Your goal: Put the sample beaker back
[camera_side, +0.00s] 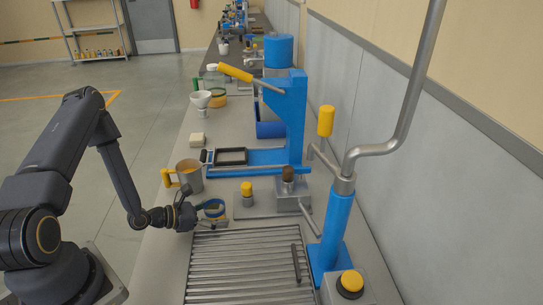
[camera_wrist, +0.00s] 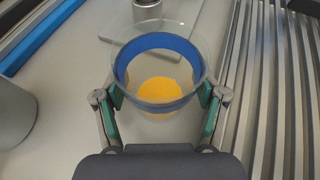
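The sample beaker (camera_wrist: 160,75) is a clear cup with a blue band and something yellow at its bottom. In the wrist view it sits upright between the fingers of my gripper (camera_wrist: 162,96), and the green pads touch both its sides. In the side view my gripper (camera_side: 205,212) is low over the bench's left edge with the beaker (camera_side: 214,207) at its fingertips. The fingers partly hide the beaker there. I cannot tell whether its base touches the bench.
A slatted metal grate (camera_side: 245,265) lies close in front. A metal mug with a yellow handle (camera_side: 190,178) stands behind the gripper. A yellow-topped knob (camera_side: 247,189), a black-framed tray (camera_side: 231,156) and a blue press frame (camera_side: 292,120) stand beyond. A blue post (camera_side: 335,230) rises at right.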

